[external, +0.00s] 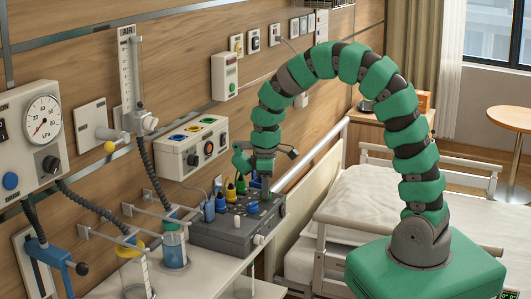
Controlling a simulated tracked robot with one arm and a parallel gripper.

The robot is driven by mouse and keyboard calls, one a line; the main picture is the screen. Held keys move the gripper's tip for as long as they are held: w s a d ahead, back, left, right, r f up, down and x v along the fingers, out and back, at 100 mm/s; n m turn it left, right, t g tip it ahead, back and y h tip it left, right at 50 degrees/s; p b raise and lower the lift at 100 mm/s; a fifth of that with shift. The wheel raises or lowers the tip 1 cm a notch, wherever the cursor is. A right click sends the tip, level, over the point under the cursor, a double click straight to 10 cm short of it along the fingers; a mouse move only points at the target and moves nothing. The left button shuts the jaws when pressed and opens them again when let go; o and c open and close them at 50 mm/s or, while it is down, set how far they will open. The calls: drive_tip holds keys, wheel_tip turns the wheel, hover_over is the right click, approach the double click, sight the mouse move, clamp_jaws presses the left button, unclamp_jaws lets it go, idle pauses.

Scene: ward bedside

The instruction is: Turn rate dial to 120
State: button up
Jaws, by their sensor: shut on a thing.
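My green arm arches over from the lower right. My gripper (266,190) points down at the right part of a dark grey control box (210,232) on the bedside shelf. It is shut on a small part on top of the box, most of which the gripper hides. I cannot tell whether that part is the rate dial, and no scale or number can be read. Blue, yellow and black plugs or knobs (231,190) stand on the box left of my gripper.
A white wall box (192,148) with coloured dials hangs just behind the control box. A pressure gauge panel (28,140), an air flowmeter (128,75) and jars (174,246) are at the left. A bed rail (312,165) is close at the right. The shelf front (215,285) is clear.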

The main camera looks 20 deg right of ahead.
drive_tip(key=m, duration=0.4)
drive_tip(key=shift+m, duration=0.3)
drive_tip(key=m, duration=0.3)
drive_tip(key=shift+m, duration=0.3)
drive_tip(key=m, duration=0.4)
drive_tip(key=shift+m+p, duration=0.45)
drive_tip(key=shift+m, duration=1.75)
drive_tip(key=o, duration=1)
drive_tip(key=shift+c, duration=0.2)
drive_tip(key=shift+r, duration=0.1)
